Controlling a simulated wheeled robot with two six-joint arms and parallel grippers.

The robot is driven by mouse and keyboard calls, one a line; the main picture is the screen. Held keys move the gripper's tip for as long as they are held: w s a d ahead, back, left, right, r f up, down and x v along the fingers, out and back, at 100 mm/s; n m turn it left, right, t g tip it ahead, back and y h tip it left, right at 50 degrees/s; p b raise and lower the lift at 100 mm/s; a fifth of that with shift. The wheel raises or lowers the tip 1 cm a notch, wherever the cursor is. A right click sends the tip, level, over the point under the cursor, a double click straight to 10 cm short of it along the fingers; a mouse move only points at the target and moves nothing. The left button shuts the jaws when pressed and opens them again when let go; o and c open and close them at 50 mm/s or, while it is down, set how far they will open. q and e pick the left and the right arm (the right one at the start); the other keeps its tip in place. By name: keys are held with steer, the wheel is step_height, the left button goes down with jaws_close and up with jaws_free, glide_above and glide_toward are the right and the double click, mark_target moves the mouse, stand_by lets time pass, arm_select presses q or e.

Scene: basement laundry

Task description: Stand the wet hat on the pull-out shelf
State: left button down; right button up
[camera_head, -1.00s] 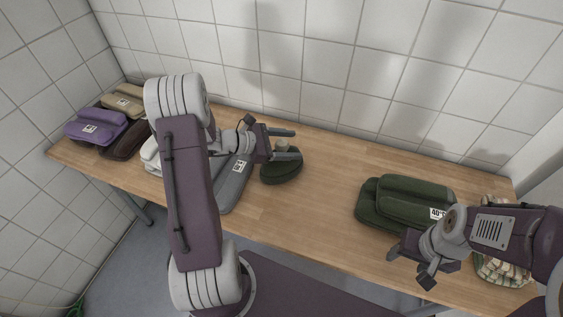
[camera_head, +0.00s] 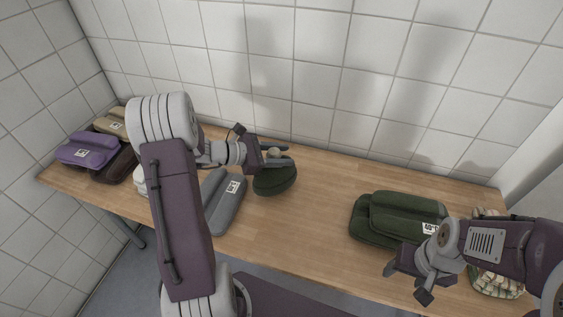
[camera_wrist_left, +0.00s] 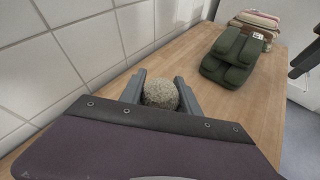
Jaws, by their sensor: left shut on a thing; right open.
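The hat (camera_head: 275,178) is dark green with a pale round bobble on top. It is at the wooden table's middle, just right of a grey folded cloth, and looks slightly tilted. I cannot tell whether it touches the table. My left gripper (camera_head: 277,155) is shut on the hat's bobble. In the left wrist view the speckled bobble (camera_wrist_left: 161,93) sits between the two fingers, and the hat's body is hidden. My right gripper (camera_head: 407,279) is open and empty by the table's front right edge. I see no pull-out shelf in either view.
The wooden table (camera_head: 290,235) is clear between the hat and a stack of green folded cloths (camera_head: 395,220). A grey folded cloth (camera_head: 222,205) lies left of the hat. Purple (camera_head: 85,150) and other folded cloths are at the far left. A tiled wall (camera_head: 300,70) closes the back.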

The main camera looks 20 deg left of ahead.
arm_select(q)
steer(key=s+d+r, duration=0.5)
steer(key=d+r, duration=0.1)
steer(key=d, duration=0.4)
steer(key=shift+s+d+r+p, duration=0.2)
steer(key=shift+r+p, duration=0.1)
steer(key=shift+r, duration=0.05)
steer(key=shift+f, duration=0.1)
